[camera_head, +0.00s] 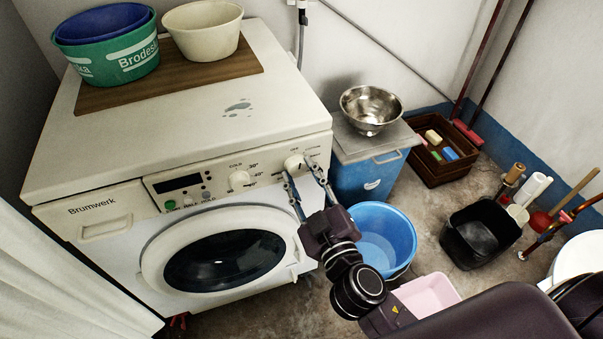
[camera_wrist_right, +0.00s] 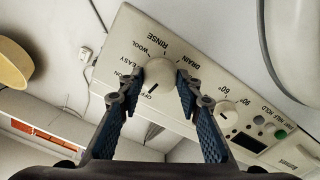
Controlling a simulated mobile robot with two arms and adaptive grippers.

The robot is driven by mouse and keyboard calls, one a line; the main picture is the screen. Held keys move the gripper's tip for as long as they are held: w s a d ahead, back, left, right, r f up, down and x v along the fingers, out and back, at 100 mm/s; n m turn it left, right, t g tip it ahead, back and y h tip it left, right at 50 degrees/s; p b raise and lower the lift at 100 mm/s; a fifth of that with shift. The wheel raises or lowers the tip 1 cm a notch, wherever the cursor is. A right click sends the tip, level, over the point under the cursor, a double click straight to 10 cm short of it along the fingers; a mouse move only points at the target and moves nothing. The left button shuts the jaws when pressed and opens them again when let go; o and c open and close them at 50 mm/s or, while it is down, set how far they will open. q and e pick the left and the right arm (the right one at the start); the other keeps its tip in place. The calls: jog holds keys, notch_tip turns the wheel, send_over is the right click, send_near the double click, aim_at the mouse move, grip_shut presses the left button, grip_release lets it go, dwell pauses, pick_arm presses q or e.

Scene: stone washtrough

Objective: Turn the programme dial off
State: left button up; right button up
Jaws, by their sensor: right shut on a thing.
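The white washing machine (camera_head: 110,150) stands at the left of the head view. Its programme dial (camera_head: 294,163) is the round white knob at the right end of the front panel. In the right wrist view the dial (camera_wrist_right: 158,73) sits among printed labels such as RINSE, DRAIN, WOOL and OFF. A dark mark on the dial lies on the side near the OFF label. My right gripper (camera_head: 299,170) is shut on the dial, with one finger at each side of it. My left gripper is not in view.
A temperature knob (camera_head: 239,180) and a dark display (camera_head: 178,183) are left of the dial. Tubs (camera_head: 110,62) and a cream bowl (camera_head: 203,40) stand on a board on top. A blue bucket (camera_head: 384,222) and a blue box with a steel bowl (camera_head: 370,107) are at the right.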

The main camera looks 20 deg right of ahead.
jog(key=shift+n, duration=0.9)
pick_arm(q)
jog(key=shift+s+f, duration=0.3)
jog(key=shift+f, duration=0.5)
pick_arm(e)
jog(key=o, duration=1.2)
jog(key=shift+c, duration=0.2)
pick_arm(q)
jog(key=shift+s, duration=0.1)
pick_arm(e)
jog(key=s, duration=1.2)
jog(key=shift+d, duration=0.25)
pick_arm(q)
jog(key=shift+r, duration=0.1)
pick_arm(e)
jog(key=shift+d, duration=0.1)
